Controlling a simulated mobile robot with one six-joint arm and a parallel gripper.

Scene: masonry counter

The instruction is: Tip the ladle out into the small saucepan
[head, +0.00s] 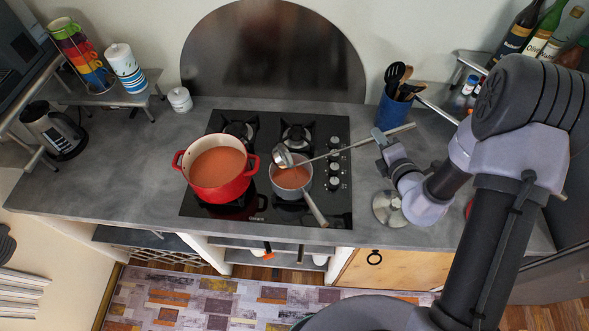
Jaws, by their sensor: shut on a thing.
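The small saucepan (309,183) is a steel pan on the hob's front right, with orange-red liquid inside and its handle pointing to the front right. The steel ladle (283,156) has its bowl over the saucepan's back left rim. Its long handle runs right, past the hob's edge. My gripper (380,139) is shut on the ladle's handle, right of the hob and well away from the bowl. The bowl looks tilted; its contents are hard to make out. Whether it touches the rim, I cannot tell.
A large red pot (218,190) of similar liquid stands close left of the saucepan. A blue utensil holder (393,110) stands behind my gripper. A round metal lid (389,208) lies on the counter below my gripper. The counter left of the hob is mostly free.

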